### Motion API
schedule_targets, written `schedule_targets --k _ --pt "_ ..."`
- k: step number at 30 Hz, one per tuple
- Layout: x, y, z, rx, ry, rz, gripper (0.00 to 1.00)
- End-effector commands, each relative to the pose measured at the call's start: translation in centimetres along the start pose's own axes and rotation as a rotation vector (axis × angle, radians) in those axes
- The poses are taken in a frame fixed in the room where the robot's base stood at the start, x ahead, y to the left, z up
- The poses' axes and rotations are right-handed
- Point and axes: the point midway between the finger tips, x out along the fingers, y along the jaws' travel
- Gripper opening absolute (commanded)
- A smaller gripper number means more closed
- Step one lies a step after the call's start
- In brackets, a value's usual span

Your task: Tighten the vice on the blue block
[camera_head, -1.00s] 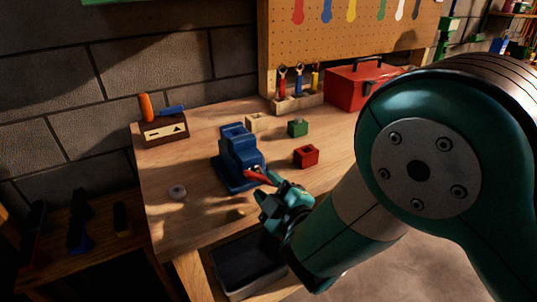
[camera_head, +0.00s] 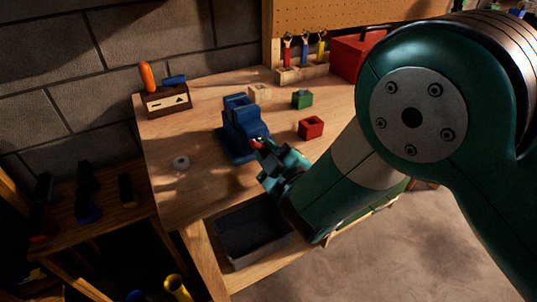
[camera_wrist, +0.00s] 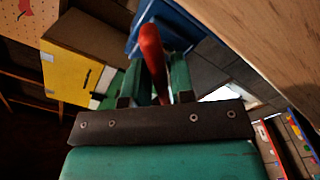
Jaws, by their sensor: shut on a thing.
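The blue vice (camera_head: 238,136) stands on the workbench near its front edge. A blue piece (camera_head: 236,101) shows at its top; I cannot tell whether this is the block or part of the vice. The vice's red handle (camera_head: 257,144) points toward my gripper (camera_head: 266,156), which covers most of it. In the wrist view the red handle (camera_wrist: 152,55) stands between the two green fingers of my gripper (camera_wrist: 153,82), which is shut on it. Part of the blue vice (camera_wrist: 172,20) shows behind the handle.
A red block (camera_head: 311,128), a green block (camera_head: 302,99) and a pale wooden block (camera_head: 260,93) lie right of the vice. A white ring (camera_head: 181,163) lies to its left. A dark bin (camera_head: 250,235) sits below the bench front. The front left benchtop is mostly clear.

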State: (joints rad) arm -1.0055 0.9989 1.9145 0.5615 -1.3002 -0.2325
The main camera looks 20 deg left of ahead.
Motion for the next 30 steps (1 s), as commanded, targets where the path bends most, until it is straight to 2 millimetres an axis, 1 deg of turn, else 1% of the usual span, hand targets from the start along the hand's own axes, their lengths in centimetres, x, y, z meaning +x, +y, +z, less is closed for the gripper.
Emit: schedule_targets --k 3,11,12,13,14,23,26,30 --pt "0.1 -0.1 0.1 0.071 0.005 0.003 0.00" --pt "0.1 0.0 -0.2 0.080 0.005 0.001 0.00" --pt "0.1 0.0 -0.2 0.080 0.005 0.001 0.30" --pt "0.1 0.0 -0.2 0.079 0.005 0.001 0.37" --pt "0.1 0.0 -0.2 0.079 0.005 0.001 0.40" --pt "0.0 -0.1 -0.1 0.078 0.003 0.001 0.40" --pt "-0.3 -0.2 0.1 0.077 0.004 0.001 0.40" --pt "-1.3 -0.5 0.3 0.078 0.005 0.001 0.40"
